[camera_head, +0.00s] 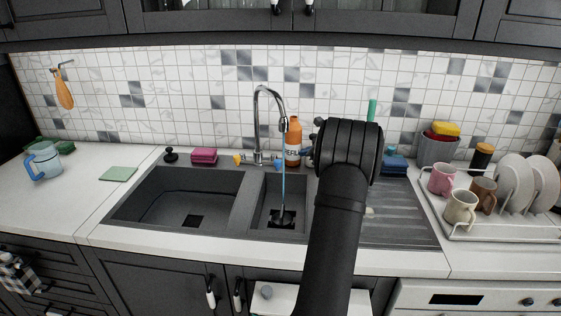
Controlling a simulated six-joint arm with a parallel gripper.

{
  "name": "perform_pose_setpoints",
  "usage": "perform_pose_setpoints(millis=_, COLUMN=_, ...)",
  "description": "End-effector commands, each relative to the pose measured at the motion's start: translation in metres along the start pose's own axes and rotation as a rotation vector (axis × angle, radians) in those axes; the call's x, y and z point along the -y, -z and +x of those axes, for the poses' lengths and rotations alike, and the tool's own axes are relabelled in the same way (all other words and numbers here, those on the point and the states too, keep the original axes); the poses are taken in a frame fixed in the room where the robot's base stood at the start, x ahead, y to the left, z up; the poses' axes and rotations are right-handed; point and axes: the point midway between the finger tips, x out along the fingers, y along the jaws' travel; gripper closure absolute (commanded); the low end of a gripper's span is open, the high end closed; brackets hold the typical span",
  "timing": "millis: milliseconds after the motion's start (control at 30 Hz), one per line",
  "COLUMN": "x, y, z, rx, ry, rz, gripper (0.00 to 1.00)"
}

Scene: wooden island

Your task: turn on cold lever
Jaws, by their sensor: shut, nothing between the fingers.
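The curved chrome tap (256,120) stands behind the double sink. Its base has a yellow-orange lever (238,159) on the left and a blue lever (277,163) on the right. A thin blue stream of water (283,185) runs from the spout into the smaller right basin (268,200). My black arm rises from the bottom, and its thick wrist is right of the tap and the blue lever. My gripper's fingers are hidden behind the arm, so I cannot see whether they touch the blue lever.
An orange bottle (293,142) stands close behind the tap, left of my wrist. Pink sponges (204,156) and a dark stopper (170,155) lie at the sink's back edge. A dish rack (480,233) with mugs and plates stands at right. The large left basin (180,195) is empty.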

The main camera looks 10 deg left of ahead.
Motion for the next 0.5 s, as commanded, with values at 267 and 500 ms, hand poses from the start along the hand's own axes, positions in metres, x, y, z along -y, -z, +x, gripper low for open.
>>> perform_pose_setpoints(millis=267, x=-0.010, y=0.056, z=0.035, rx=-0.385, ry=0.113, rz=-0.667, gripper=1.00)
perform_pose_setpoints(millis=500, x=-0.015, y=0.074, z=0.042, rx=-0.683, ry=0.101, rz=-1.259, gripper=1.00)
